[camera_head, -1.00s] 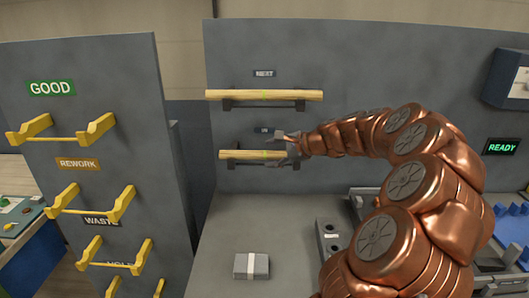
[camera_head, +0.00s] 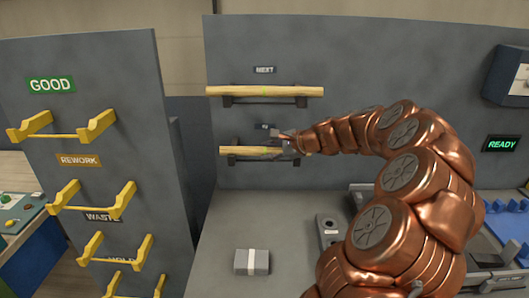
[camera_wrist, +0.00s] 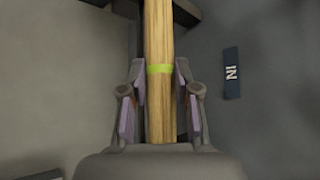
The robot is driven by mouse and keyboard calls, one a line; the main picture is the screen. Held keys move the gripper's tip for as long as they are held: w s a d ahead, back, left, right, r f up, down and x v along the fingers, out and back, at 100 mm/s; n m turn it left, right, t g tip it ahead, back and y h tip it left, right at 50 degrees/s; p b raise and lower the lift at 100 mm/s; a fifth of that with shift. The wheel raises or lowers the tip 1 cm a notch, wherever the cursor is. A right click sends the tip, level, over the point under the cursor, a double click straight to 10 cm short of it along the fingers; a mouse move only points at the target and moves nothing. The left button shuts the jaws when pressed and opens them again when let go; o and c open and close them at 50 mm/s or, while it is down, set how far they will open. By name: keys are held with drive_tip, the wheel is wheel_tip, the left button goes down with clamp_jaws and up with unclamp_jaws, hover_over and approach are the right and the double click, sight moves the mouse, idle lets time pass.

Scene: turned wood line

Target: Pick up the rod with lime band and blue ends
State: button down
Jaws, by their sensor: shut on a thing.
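A light wooden rod (camera_head: 235,150) is at the lower rack, marked IN, on the grey back panel. In the wrist view the rod (camera_wrist: 159,40) shows a lime band and runs between my fingers. Its blue ends cannot be made out. My gripper (camera_head: 278,149) is at the rod's right part. In the wrist view my gripper (camera_wrist: 160,82) is shut on the rod, with a finger on each side close to the lime band. Whether the rod still rests on the rack's dark holders (camera_head: 231,160) is hard to tell.
A second wooden rod (camera_head: 265,91) lies on the upper rack under the NEXT label (camera_head: 264,69). At the left, a grey panel carries yellow holders (camera_head: 62,125) labelled GOOD, REWORK and WASTE. A grey block (camera_head: 252,262) with a white stripe lies on the bench (camera_head: 222,225).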

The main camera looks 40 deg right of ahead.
sight(271, 151)
drive_tip(key=shift+r, duration=0.15)
drive_tip(key=shift+r+b, duration=0.65)
drive_tip(key=shift+r, duration=0.7)
drive_tip(key=shift+s+r, duration=0.25)
drive_tip(key=shift+s, duration=0.1)
drive_tip(key=s+r+b, duration=0.1)
drive_tip(key=s+b, duration=0.3)
drive_tip(key=s, duration=1.1)
drive_tip(key=shift+s+d+r, duration=0.2)
drive_tip(key=shift+d+r, duration=0.05)
drive_tip(key=shift+d, duration=0.05)
drive_tip(key=shift+a, duration=0.1)
